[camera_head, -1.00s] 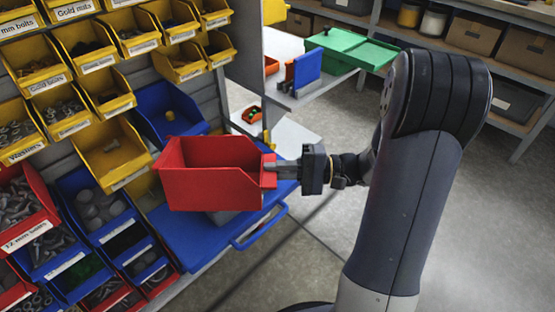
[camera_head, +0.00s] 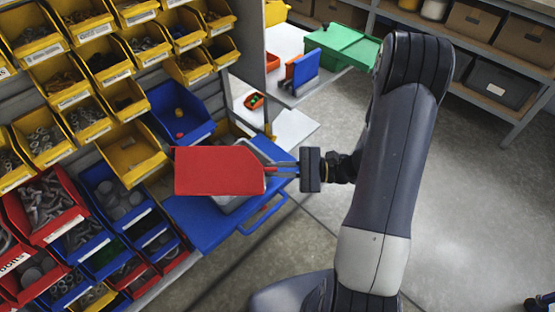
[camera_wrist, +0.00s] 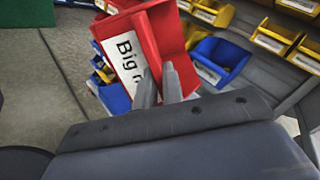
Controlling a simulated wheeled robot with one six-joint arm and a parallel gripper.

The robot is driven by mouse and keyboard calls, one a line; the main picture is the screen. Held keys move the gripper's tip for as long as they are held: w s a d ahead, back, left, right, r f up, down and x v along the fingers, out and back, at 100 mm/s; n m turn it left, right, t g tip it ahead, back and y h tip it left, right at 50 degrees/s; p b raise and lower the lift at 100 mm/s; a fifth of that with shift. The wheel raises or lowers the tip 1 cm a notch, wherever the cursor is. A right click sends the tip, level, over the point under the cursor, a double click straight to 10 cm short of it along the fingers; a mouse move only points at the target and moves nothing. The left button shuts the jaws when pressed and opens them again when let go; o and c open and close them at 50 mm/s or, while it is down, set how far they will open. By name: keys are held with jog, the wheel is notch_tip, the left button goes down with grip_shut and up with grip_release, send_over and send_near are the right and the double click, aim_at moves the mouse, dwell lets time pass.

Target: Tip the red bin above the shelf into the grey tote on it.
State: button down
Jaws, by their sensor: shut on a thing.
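The red bin (camera_head: 218,171) hangs tilted on its side above the blue shelf (camera_head: 205,224). A flat red face turns to the head camera, and its inside is hidden there. My gripper (camera_head: 276,170) is shut on the bin's right end. The grey tote (camera_head: 233,205) stands on the shelf under the bin, mostly hidden by it, and its contents cannot be seen. In the wrist view the bin (camera_wrist: 168,30) shows a white label reading "Big n", and my gripper's fingers (camera_wrist: 160,84) close on it at the label end.
A rack of yellow bins (camera_head: 131,150) and a blue bin (camera_head: 183,117) stand close on the left. A blue handle (camera_head: 265,214) sticks out at the shelf's front. White ledges (camera_head: 292,127) with a green box (camera_head: 342,46) lie behind. Floor is clear at right.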

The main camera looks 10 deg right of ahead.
jog(key=m+p, duration=0.2)
jog(key=m, duration=0.1)
jog(key=w+m+p, duration=0.1)
jog(key=p, duration=0.1)
jog(key=shift+w+d+f, duration=0.1)
jog(key=shift+f, duration=0.15)
jog(key=m+p, duration=0.1)
jog(key=w+m, duration=0.1)
jog(key=shift+d+f+m+p, duration=0.1)
jog(key=shift+f+m+p, duration=0.1)
jog(key=shift+m+p, duration=0.2)
jog(key=shift+w+d+r+m+p, duration=0.2)
jog(key=shift+w+m+p, duration=0.6)
jog(key=shift+m, duration=0.55)
jog(key=shift+w+d+r+m+p, duration=0.15)
jog(key=shift+w+m+p, duration=0.45)
jog(key=shift+w+m, duration=0.6)
jog(key=shift+w+d+r+m+p, duration=0.1)
jog(key=shift+w+d+m+p, duration=0.1)
jog(key=shift+w+m+p, duration=0.9)
jog(key=shift+s+m+b, duration=0.35)
jog(key=shift+s+b, duration=0.05)
jog(key=shift+b, duration=0.05)
